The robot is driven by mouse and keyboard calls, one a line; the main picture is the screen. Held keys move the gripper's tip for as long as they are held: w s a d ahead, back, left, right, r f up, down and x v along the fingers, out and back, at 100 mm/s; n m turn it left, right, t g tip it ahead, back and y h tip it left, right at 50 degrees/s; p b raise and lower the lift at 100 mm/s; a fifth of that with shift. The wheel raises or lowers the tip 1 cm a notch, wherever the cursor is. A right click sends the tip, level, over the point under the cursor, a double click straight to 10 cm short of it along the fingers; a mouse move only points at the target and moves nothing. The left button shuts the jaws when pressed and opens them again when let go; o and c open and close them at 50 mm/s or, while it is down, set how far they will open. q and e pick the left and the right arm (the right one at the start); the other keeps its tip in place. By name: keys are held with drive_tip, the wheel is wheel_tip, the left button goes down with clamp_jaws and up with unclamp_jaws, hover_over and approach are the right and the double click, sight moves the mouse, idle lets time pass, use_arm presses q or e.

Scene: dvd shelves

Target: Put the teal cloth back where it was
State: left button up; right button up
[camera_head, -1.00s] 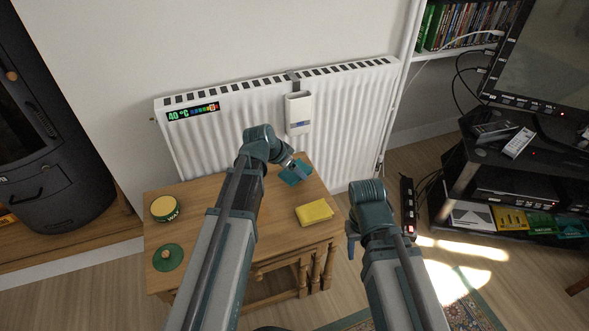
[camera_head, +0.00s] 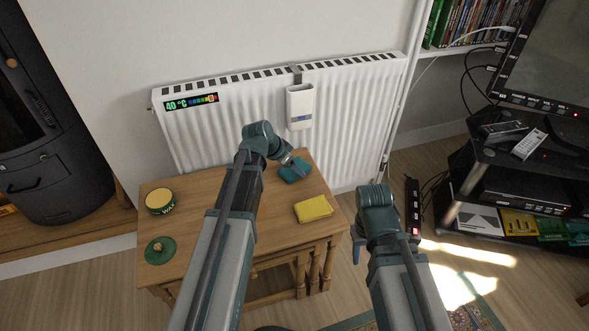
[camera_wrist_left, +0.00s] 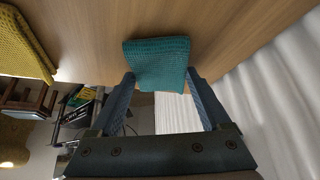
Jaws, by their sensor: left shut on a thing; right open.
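The teal cloth (camera_head: 297,170) is at the back right of the wooden table, near the radiator. My left gripper (camera_head: 288,161) is shut on its near edge. The left wrist view shows the folded cloth (camera_wrist_left: 160,62) between the two fingertips (camera_wrist_left: 160,82), close to the table top. I cannot tell whether the cloth touches the wood. My right gripper (camera_head: 357,250) is open and empty, beyond the table's right edge and low in the view; only part of it shows.
A folded yellow cloth (camera_head: 313,208) lies on the table (camera_head: 215,205) at the right. A yellow wax tin (camera_head: 159,201) and a green lid (camera_head: 160,250) stand at the left. The radiator (camera_head: 230,128) with a white holder (camera_head: 300,105) is behind. The table's middle is bare.

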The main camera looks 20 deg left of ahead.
use_arm(q)
drive_tip(key=shift+f, duration=0.1)
drive_tip(key=o, duration=1)
